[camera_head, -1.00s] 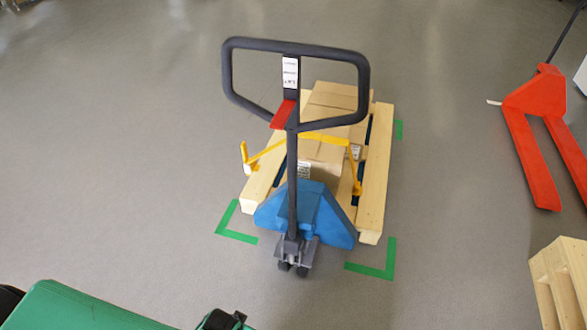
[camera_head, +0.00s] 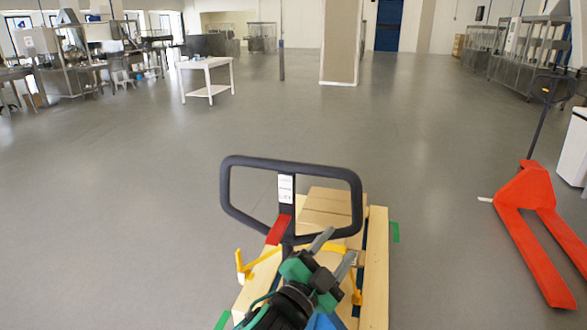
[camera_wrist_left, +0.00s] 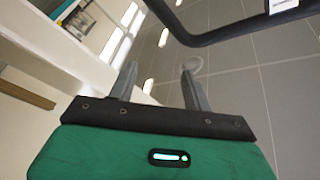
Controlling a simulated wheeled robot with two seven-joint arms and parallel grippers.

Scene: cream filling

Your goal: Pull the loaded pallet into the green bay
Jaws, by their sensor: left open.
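The wooden pallet (camera_head: 376,270) carries cardboard boxes (camera_head: 330,200) and sits on the blue pallet jack (camera_head: 322,322), whose body is mostly hidden. The jack's dark loop handle (camera_head: 235,160) rises in front of the load; a dark bar of it shows at the upper right of the left wrist view (camera_wrist_left: 225,32). Green floor corner marks show beside the pallet's right (camera_head: 395,232) and at its lower left (camera_head: 223,320). My left gripper (camera_head: 335,250) is open and empty near the handle's lower right, apart from the bar in the wrist view (camera_wrist_left: 158,70). My right gripper is not in view.
A red pallet jack (camera_head: 525,190) stands on the right. A white table (camera_head: 207,72) stands far back left, and a pillar (camera_head: 341,45) at the back. Work benches line the far sides. The grey floor left of and behind the pallet is clear.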

